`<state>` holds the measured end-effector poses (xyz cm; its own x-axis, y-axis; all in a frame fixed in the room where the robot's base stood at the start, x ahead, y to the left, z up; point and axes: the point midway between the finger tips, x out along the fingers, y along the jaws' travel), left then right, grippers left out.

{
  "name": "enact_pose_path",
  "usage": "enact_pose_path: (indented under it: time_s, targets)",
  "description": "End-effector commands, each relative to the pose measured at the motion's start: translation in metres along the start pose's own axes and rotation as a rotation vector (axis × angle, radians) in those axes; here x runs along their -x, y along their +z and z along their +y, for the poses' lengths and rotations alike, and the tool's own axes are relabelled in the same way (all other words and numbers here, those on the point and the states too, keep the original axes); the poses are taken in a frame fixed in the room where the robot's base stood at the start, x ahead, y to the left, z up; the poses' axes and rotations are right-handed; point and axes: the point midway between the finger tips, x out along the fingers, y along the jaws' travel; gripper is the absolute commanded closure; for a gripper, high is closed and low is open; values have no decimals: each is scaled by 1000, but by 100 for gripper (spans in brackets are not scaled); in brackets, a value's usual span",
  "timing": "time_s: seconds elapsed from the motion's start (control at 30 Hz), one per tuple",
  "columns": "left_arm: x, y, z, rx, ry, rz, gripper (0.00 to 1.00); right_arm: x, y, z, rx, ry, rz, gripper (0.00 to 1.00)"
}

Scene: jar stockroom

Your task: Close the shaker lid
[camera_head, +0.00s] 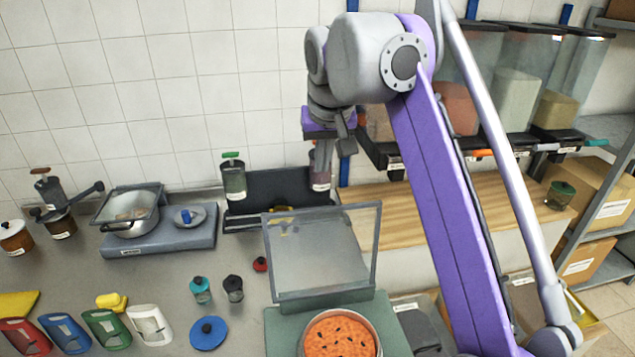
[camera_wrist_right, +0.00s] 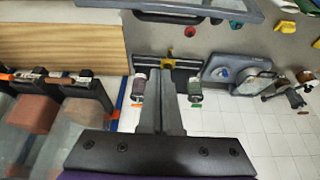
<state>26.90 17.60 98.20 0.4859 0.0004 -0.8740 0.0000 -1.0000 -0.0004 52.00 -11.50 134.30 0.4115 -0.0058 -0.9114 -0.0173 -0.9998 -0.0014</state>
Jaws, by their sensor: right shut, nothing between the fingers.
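I cannot tell for sure which item is the shaker. A small teal shaker-like pot (camera_head: 200,291) and a dark one (camera_head: 233,289) stand on the grey counter; whether their tops are open is too small to tell. A tall labelled container (camera_head: 322,172) stands at the back wall beneath my right gripper (camera_head: 344,143), which hides its top. A similar green-topped one (camera_head: 233,180) stands to its left. In the right wrist view, my shut, empty right fingers (camera_wrist_right: 157,78) point toward these two containers (camera_wrist_right: 138,88) (camera_wrist_right: 195,91). My left gripper is not in view.
A clear raised panel (camera_head: 322,250) stands behind a pan of orange food (camera_head: 340,336). A scale with a glass-lidded pot (camera_head: 130,212) is at left. Bins (camera_head: 515,90) hang at right. The middle counter has some free room.

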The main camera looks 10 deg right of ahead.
Motion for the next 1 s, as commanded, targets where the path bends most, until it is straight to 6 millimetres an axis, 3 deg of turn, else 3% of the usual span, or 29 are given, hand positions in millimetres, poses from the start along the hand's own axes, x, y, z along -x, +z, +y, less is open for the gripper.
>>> enact_pose_path:
  time_s: [0.17,0.57,0.8,1.0]
  targets:
    - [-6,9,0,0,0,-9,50,-18,2,0,0,0,-2,100]
    - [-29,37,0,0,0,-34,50,-103,2,0,0,0,-2,100]
    - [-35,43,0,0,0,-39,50,-92,29,0,0,-1,0,100]
    - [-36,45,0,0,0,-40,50,-88,38,0,0,-1,1,100]
